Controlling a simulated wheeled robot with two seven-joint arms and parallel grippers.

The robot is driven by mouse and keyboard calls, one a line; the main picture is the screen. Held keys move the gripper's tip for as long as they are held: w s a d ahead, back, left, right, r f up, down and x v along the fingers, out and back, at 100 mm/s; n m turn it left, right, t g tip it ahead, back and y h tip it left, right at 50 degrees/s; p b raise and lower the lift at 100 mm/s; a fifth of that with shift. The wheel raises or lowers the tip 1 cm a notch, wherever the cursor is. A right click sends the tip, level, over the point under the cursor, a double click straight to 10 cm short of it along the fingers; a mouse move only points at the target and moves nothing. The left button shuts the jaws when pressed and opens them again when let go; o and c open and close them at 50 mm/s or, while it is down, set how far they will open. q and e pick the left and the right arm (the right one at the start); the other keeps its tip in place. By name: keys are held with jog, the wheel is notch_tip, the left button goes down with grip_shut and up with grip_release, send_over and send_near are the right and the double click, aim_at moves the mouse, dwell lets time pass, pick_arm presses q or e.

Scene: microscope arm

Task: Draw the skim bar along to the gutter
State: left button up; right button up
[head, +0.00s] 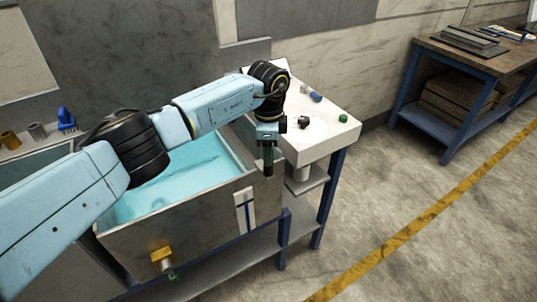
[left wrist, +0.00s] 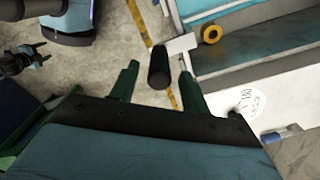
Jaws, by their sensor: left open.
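The tank (head: 205,222) holds blue liquid. My left gripper (head: 268,168) points down beside the tank's right end in the head view. In the left wrist view, my left gripper (left wrist: 158,72) is open. A black cylindrical grip (left wrist: 158,68) on a white plate (left wrist: 182,44) shows between its fingertips; I cannot tell if they touch. This looks like the skim bar's handle. The rest of the bar and the gutter cannot be made out clearly. My right gripper (left wrist: 38,55) shows small at the upper left of the left wrist view; its jaw opening is unclear.
A white side table (head: 318,140) with small green and blue items stands right of the tank. A yellow fitting (head: 161,256) sticks out of the tank's front. Cups and a blue object (head: 66,120) stand on the back left ledge.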

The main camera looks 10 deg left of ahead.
pick_arm(q)
notch_tip(320, 180, up, 11)
dwell(0.3)
